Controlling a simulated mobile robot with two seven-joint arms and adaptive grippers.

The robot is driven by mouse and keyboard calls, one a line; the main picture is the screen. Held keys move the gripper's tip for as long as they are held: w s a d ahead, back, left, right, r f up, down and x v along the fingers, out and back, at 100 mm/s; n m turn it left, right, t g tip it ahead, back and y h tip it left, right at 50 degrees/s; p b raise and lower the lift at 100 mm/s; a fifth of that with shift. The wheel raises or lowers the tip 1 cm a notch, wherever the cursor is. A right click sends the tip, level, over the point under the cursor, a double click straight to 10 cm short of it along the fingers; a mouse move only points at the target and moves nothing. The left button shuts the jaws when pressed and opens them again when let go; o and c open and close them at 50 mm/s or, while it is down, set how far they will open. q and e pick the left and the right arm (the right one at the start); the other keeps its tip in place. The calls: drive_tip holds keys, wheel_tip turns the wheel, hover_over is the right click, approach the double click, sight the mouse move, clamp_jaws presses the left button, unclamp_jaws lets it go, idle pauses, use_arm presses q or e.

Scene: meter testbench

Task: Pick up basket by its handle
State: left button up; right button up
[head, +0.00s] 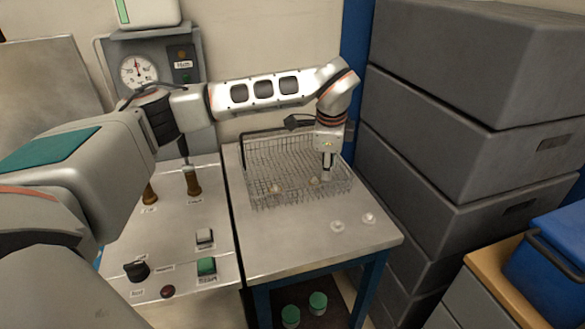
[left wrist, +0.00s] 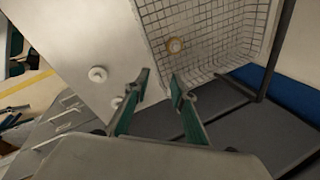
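The wire basket (head: 262,160) stands on the small metal-topped table. A thin dark bar, seemingly its handle, runs along the basket's left and back edge. My left gripper (head: 328,172) points down over the basket's right side. In the left wrist view the two green fingers of my left gripper (left wrist: 160,85) are apart with nothing between them. The basket (left wrist: 205,30) lies beyond them, with a dark rod (left wrist: 278,50), probably the handle, along its right side, away from the fingers. My right gripper is not in view.
Two small white round pieces (head: 337,226) lie on the table's front part; others lie in the basket. Stacked grey cases (head: 460,150) stand close on the right. A gauge and control panel (head: 180,250) is on the left. The table's front left is clear.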

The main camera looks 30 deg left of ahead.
use_arm(q)
drive_tip(key=w+a+r+n+t+y, duration=0.1)
drive_tip(key=a+r+n+y, duration=0.15)
drive_tip(key=a+r, duration=0.3)
drive_tip(key=w+a+r+n+y, duration=0.2)
drive_tip(key=a+r+n, duration=0.1)
drive_tip(key=a+r, duration=0.25)
drive_tip(key=shift+h, duration=0.25)
drive_tip(key=x, duration=0.5)
drive_tip(key=p+x, duration=0.1)
drive_tip(key=x, duration=0.2)
drive_tip(key=shift+s+a+f, duration=0.2)
drive_tip(key=shift+a+f, duration=0.05)
drive_tip(key=shift+a, duration=0.25)
clamp_jaws()
drive_tip(key=shift+r, duration=0.1)
